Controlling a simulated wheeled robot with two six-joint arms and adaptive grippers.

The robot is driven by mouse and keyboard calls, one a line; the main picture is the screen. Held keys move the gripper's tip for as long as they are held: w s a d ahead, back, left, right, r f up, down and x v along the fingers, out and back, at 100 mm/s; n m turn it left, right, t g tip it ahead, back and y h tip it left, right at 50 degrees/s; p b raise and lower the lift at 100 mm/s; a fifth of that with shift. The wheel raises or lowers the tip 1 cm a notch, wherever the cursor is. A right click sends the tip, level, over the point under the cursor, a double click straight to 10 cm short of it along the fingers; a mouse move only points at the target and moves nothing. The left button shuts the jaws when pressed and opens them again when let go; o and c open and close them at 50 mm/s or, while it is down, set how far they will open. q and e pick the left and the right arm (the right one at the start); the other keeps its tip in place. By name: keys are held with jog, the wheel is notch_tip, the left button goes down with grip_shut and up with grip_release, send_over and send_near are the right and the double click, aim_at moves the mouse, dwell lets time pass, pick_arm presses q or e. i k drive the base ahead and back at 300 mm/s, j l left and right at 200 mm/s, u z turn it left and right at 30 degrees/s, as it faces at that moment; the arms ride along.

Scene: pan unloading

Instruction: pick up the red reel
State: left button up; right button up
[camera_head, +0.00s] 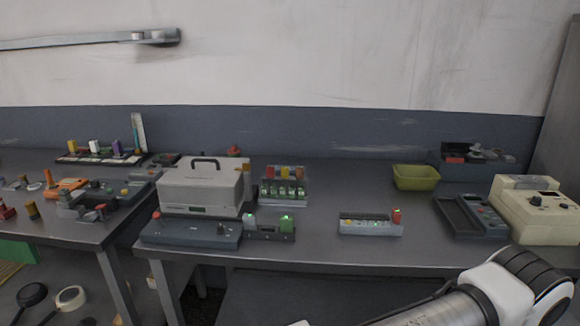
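A small dark red reel-shaped piece (7,211) stands at the far left edge of the left table, partly cut off by the picture edge; it looks most like the red reel. Other small red pieces show too: one at the right end of a white-fronted box (397,216) and one behind the grey case (235,150). At this size I cannot tell for sure whether either is a reel. My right arm shows at the bottom right, but its gripper is outside the picture. My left gripper is not in view.
A brown-yellow spool (32,211) stands beside the red piece. An orange device (66,188) and a grey device (88,206) crowd the left table (60,233). The right table holds a grey case (203,188), a green-yellow bin (416,177) and a cream machine (537,209). A gap separates the tables.

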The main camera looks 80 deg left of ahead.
aim_at(234, 153)
jog(key=u, duration=2.8)
jog(key=j+z, duration=0.3)
jog(key=j, duration=0.4)
jog(key=j+z, duration=0.25)
jog(key=j, duration=0.45)
